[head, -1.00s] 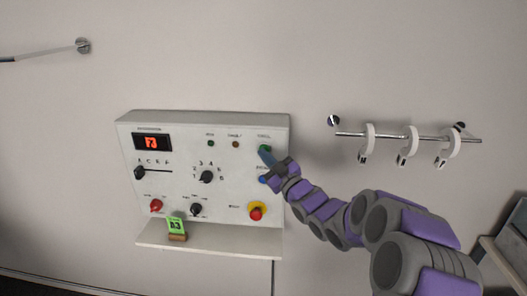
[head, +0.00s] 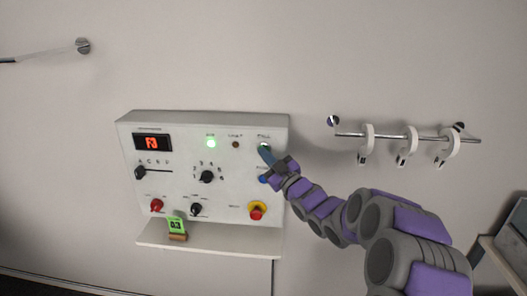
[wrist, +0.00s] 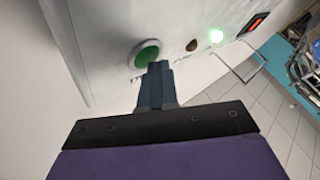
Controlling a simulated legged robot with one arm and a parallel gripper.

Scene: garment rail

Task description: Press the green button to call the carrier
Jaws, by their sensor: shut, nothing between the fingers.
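The green button is at the upper right of the white control panel (head: 225,150), mostly hidden behind my fingertips in the head view. In the wrist view the round green button (wrist: 147,54) sits in a pale ring. My gripper (head: 266,152) is shut and empty, with its tips at the button. In the wrist view the fingertips (wrist: 159,66) overlap the button's lower right edge; whether they touch it I cannot tell. The green lamp (head: 211,142) on the panel is lit, and it also glows in the wrist view (wrist: 216,36).
A blue button (head: 263,180) is just below my fingers. A red button on a yellow base (head: 257,211) is lower. The panel has knobs, a red display (head: 152,143) and a shelf (head: 205,240) with a green card (head: 175,225). A rail (head: 390,137) with hooks is right.

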